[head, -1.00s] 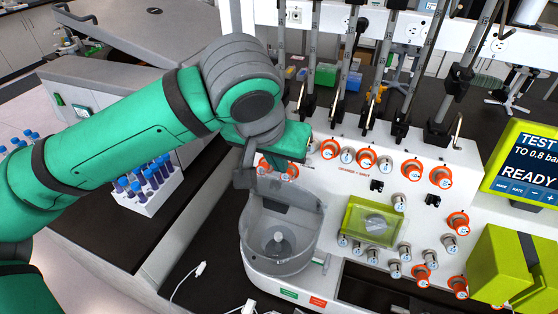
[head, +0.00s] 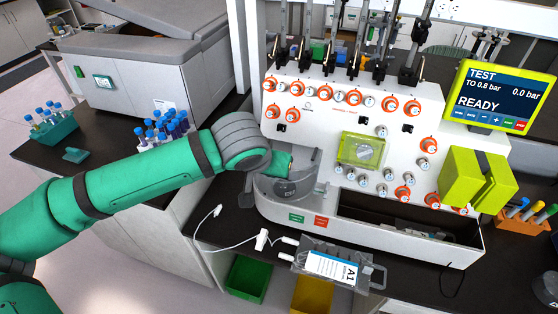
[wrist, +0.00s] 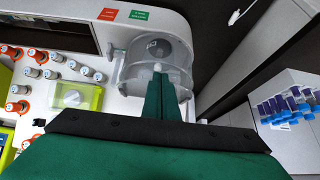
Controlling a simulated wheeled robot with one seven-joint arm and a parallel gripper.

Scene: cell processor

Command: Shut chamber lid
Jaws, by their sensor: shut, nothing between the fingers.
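The chamber (head: 287,190) is a grey, partly see-through round housing at the left end of the white cell processor (head: 360,120). In the wrist view the chamber (wrist: 150,58) is at the top centre, with a clear curved wall. My gripper (head: 281,163) is over the back of the chamber in the head view, partly hidden by my wrist. In the wrist view the green fingers of my gripper (wrist: 160,82) are together, with their tips over the chamber and nothing between them. I cannot tell whether the fingers touch it, or how far its lid is closed.
A screen (head: 506,97) reads READY. A rack of blue-capped tubes (head: 160,130) stands left of the machine. A labelled bag (head: 333,266) with a white cable lies in front. Green (head: 248,278) and yellow bins are below it. Knobs and a green-framed window (head: 361,149) cover the panel.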

